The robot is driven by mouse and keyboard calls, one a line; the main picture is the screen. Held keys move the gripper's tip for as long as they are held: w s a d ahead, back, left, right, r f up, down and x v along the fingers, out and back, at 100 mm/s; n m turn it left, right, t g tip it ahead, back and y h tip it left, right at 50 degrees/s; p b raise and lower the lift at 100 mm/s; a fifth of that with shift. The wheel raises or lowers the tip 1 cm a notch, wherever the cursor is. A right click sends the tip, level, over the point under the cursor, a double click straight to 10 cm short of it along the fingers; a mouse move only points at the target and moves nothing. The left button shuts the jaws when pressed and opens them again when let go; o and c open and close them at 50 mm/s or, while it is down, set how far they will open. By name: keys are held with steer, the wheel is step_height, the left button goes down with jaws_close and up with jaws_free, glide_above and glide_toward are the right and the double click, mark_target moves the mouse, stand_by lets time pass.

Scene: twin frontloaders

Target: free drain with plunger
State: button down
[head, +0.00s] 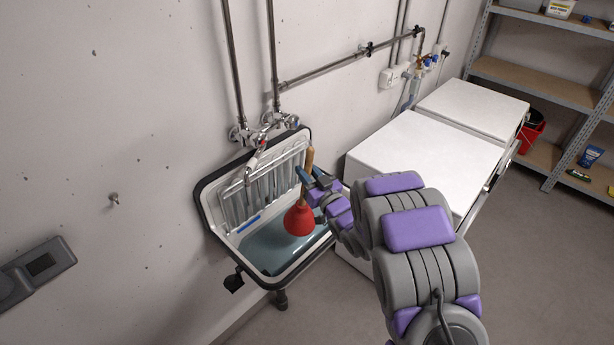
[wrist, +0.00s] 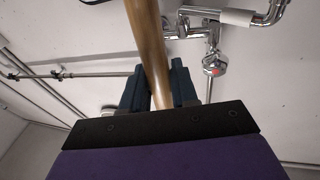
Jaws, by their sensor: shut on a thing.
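The plunger has a red rubber cup (head: 299,219) and a wooden handle (head: 308,160). My gripper (head: 306,176) is shut on the handle and holds the plunger nearly upright, cup down, over the sink. In the wrist view the handle (wrist: 147,45) runs between the two dark fingers (wrist: 160,88). The wall sink (head: 207,208) has a dark rim and holds bluish water (head: 268,250). The cup overlaps the water in the picture; I cannot tell whether it touches it. The drain is not visible.
A chrome faucet (head: 258,155) reaches over the sink from the wall, close to the handle's left. Two white machines (head: 425,145) stand right of the sink. Metal shelves (head: 535,85) with a red bucket (head: 531,130) are at the far right.

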mark_target(312, 155)
steer(key=shift+r+p, duration=1.45)
steer(key=shift+r, duration=2.55)
